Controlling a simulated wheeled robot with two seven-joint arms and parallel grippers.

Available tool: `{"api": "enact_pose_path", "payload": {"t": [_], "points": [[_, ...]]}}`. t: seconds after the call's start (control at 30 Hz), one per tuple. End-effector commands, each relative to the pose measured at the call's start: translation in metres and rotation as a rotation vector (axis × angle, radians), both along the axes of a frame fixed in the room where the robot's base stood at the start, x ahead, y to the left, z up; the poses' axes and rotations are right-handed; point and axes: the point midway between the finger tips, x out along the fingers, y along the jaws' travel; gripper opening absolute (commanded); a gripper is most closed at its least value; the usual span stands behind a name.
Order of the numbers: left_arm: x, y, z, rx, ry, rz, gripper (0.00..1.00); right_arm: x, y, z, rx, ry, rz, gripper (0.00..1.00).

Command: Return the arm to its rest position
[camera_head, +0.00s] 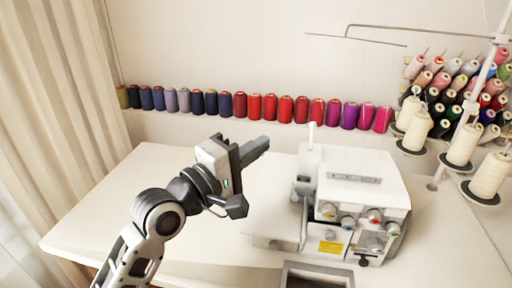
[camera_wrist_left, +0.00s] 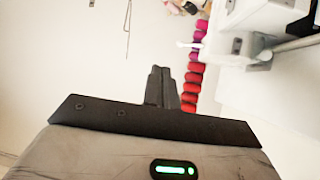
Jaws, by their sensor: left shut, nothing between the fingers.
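My left gripper (camera_head: 256,148) is raised above the white table (camera_head: 110,215), left of the sewing machine, in the head view. Its fingers point right and are shut with nothing between them. In the left wrist view the closed dark fingers (camera_wrist_left: 161,86) stand together against the pale wall. The left arm comes up from the lower left of the head view. My right gripper is in neither view.
A white overlock sewing machine (camera_head: 350,185) stands on the table to the right. Thread spools (camera_head: 270,108) line the wall behind. Large cones on a stand (camera_head: 462,145) are at the right, with more spools beyond. A curtain (camera_head: 60,100) hangs left. The table's left part is clear.

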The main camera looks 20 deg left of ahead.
Motion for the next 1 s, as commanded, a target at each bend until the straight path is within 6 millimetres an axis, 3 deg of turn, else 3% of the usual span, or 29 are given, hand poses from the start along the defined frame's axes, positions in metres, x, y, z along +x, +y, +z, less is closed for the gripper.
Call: {"api": "enact_pose_path", "payload": {"t": [0.17,0.27,0.43,0.5,0.6,0.8,1.0], "points": [[-0.002,-0.001,-0.008,0.036,0.012,0.004,0.00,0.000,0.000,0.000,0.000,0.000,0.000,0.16],[-0.011,-0.001,-0.040,0.189,0.060,0.015,0.00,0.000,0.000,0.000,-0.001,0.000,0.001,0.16],[-0.061,0.008,-0.138,0.711,0.225,-0.031,0.00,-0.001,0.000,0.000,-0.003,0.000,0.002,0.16],[-0.086,0.017,-0.170,0.907,0.287,-0.086,0.00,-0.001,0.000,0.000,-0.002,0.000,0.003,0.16],[-0.117,0.028,-0.201,1.109,0.359,-0.171,0.00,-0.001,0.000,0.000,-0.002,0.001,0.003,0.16],[-0.172,0.047,-0.240,1.382,0.470,-0.354,0.00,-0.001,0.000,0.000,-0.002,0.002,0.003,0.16],[-0.222,0.065,-0.261,1.564,0.561,-0.545,0.00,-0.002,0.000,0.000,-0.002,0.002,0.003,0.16]]}}
